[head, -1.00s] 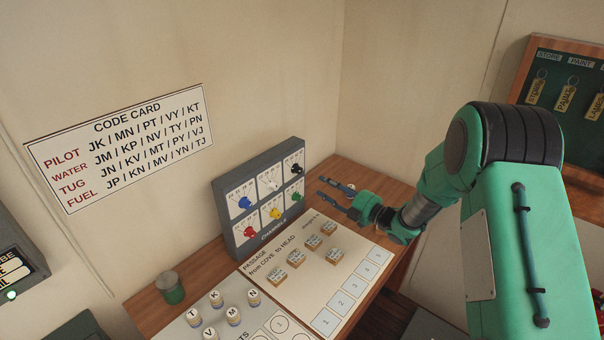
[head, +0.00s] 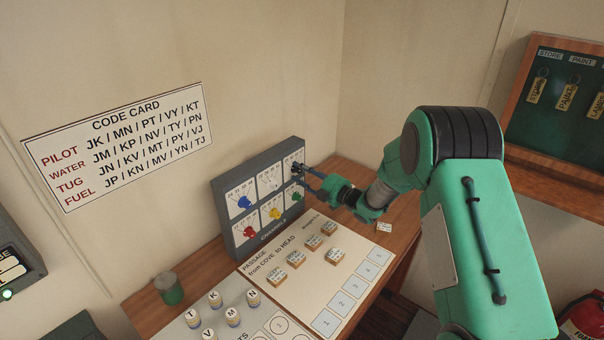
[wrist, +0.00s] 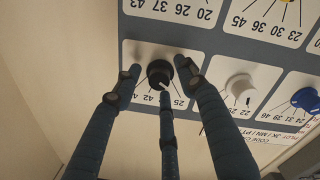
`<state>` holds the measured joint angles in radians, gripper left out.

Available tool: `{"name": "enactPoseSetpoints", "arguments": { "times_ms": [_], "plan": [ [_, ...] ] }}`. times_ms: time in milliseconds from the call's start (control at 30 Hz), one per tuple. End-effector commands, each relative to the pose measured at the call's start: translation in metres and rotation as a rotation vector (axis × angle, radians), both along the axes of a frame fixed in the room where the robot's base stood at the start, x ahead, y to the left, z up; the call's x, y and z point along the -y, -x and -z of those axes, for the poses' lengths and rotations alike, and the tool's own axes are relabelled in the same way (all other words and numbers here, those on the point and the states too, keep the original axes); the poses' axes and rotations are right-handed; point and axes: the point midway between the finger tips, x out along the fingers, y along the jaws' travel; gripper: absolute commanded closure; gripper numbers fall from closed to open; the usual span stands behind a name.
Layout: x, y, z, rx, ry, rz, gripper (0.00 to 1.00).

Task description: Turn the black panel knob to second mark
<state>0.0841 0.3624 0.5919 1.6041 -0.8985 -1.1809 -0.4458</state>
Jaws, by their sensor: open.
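The black knob (wrist: 159,73) is on the upright grey panel (head: 228,219), in the top-right cell of the head view. Its white pointer line aims at the printed numbers, between 42 and 25 in the wrist view; the exact mark is partly covered by a finger. My gripper (head: 299,174) is at the panel's right side, with its fingers pointing at this cell. In the wrist view its blue fingers are open on both sides of the knob, and a third finger lies below it. Contact cannot be told. In the head view the fingers largely hide the knob.
Beside it are a white knob (wrist: 239,88) and a blue knob (wrist: 306,99); red, yellow and green knobs fill the other row. Tiles and a passage board (head: 276,300) lie in front. A code card (head: 120,146) hangs on the left wall.

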Motion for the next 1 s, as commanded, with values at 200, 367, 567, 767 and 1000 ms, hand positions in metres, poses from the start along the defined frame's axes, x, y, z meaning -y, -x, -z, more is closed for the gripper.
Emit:
{"name": "enactPoseSetpoints", "arguments": {
  "times_ms": [200, 367, 567, 767, 1000],
  "plan": [
    [-0.0008, -0.0011, 0.0, 0.0, 0.0, 0.0, 0.59],
    [-0.0006, -0.0009, 0.0, 0.0, 0.0, 0.0, 0.71],
    [-0.0005, -0.0009, 0.0001, 0.0, 0.0, 0.0, 1.0],
    [-0.0004, -0.0007, 0.0003, -0.007, -0.006, 0.0, 1.0],
    [-0.0003, -0.0007, -0.0001, -0.053, -0.052, 0.001, 1.0]
  ]
}}
